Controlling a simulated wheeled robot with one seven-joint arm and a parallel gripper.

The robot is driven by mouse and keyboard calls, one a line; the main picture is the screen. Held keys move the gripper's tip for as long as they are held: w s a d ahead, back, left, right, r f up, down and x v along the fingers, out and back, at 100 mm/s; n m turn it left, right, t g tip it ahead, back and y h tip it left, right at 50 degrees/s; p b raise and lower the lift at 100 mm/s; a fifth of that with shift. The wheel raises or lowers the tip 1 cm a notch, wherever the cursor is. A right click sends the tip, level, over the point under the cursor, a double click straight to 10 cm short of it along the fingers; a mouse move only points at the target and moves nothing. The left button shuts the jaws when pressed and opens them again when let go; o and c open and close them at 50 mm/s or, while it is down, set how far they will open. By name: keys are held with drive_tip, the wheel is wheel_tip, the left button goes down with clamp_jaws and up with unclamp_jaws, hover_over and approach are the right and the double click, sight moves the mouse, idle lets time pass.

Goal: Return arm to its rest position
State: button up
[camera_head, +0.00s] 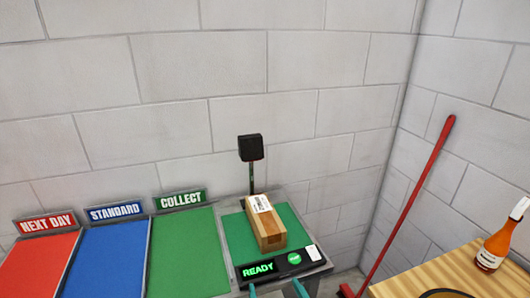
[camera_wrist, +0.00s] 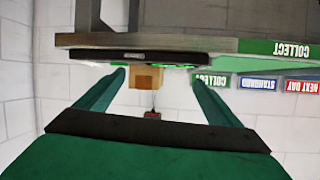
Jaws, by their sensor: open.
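My gripper (camera_head: 276,290) shows at the bottom edge of the head view, in front of the scanning station. In the wrist view my gripper (camera_wrist: 160,80) has its two green fingers spread wide apart with nothing held between them. A brown cardboard box (camera_head: 270,234) with a white label on top lies on the green pad of the station, apart from my fingers. The box also shows in the wrist view (camera_wrist: 147,77), upside down and beyond the fingertips. The rest of my arm is out of the head view.
The station's front panel (camera_head: 280,265) reads READY in green. A black scanner head (camera_head: 251,148) stands on a post behind the box. Red (camera_head: 38,268), blue (camera_head: 107,262) and green (camera_head: 188,255) lanes lie left. A wooden table (camera_head: 450,275) with an orange bottle (camera_head: 496,245) and a red-handled broom (camera_head: 410,205) are right.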

drive_tip(key=s+f+m+h, duration=0.2)
drive_tip(key=s+f, duration=0.7)
drive_tip(key=s+a+t+h, duration=0.1)
drive_tip(key=s+a+t, duration=0.1)
drive_tip(key=s, duration=2.4)
drive_tip(key=shift+a+f, duration=0.2)
drive_tip(key=shift+a, duration=0.3)
